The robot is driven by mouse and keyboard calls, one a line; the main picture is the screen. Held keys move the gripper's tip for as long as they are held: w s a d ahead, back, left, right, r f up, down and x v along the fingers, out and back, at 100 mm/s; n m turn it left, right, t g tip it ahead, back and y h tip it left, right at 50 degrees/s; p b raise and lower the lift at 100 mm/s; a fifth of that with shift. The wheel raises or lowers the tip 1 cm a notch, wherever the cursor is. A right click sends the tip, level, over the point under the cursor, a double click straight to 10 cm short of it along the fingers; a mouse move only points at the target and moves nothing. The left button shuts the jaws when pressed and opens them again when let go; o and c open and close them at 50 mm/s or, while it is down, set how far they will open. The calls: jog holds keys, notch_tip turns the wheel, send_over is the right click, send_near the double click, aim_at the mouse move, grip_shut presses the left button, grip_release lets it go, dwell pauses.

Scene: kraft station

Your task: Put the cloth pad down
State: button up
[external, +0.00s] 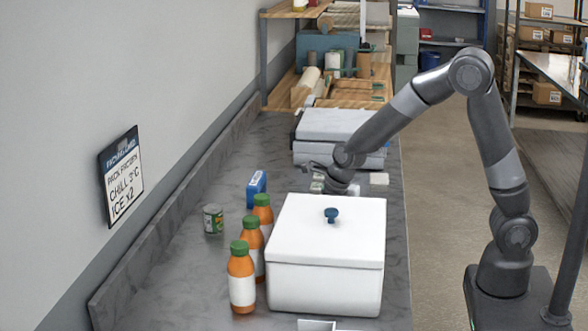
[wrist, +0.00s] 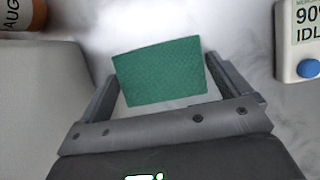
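The cloth pad (wrist: 160,73) is a green, textured, roughly rectangular piece in the wrist view, slightly tilted. It spans the gap between the two fingers of my gripper (wrist: 165,80), with its side edges against the fingertips. A strip of pale surface shows between the pad and the gripper body. In the external view my gripper (external: 338,184) is low over the counter, just behind the white lidded box.
A white box (external: 325,287) with a blue knob stands on the grey counter (external: 185,275). A grey-white appliance (external: 335,124) sits behind. A display device (wrist: 298,40) is at right.

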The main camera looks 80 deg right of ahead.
jog(key=c, duration=0.7)
jog(key=shift+o, duration=0.2)
jog(key=shift+r, duration=0.15)
